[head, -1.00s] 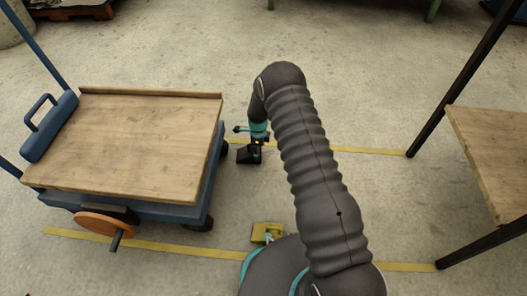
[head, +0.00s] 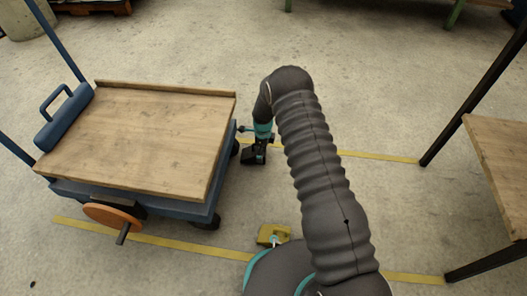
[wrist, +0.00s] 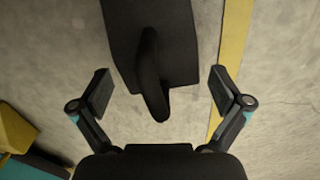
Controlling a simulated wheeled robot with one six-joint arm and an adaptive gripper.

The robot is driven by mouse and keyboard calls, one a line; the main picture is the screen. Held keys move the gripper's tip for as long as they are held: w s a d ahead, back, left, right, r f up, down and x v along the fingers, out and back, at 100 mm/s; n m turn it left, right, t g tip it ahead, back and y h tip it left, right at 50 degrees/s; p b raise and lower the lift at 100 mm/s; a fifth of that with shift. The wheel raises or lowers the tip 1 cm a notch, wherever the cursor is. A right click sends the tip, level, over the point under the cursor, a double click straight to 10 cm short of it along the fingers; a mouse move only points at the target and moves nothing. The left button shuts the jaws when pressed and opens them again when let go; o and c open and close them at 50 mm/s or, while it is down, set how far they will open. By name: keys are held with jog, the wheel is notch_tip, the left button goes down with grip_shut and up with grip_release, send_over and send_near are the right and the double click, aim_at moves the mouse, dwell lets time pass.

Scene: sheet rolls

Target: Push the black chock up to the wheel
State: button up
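The black chock (head: 251,158) lies on the floor just right of the cart's far right wheel (head: 235,147). I cannot tell whether they touch. In the wrist view the chock (wrist: 178,40) is at the top centre, with its dark handle (wrist: 152,75) pointing toward me. My gripper (wrist: 158,92) is open, one finger on each side of the handle's end, with visible gaps to both. In the head view my gripper (head: 260,143) is low over the chock and partly hides it. The wheel is not visible in the wrist view.
The blue cart (head: 140,135) with a wooden deck stands at the left. A yellow chock (head: 272,234) lies near my base and shows at the wrist view's left edge (wrist: 15,135). Yellow lines (head: 375,157) mark the floor. A wooden table (head: 500,165) stands right. Floor between is clear.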

jog(key=shift+r, duration=3.8)
jog(key=shift+d, duration=0.1)
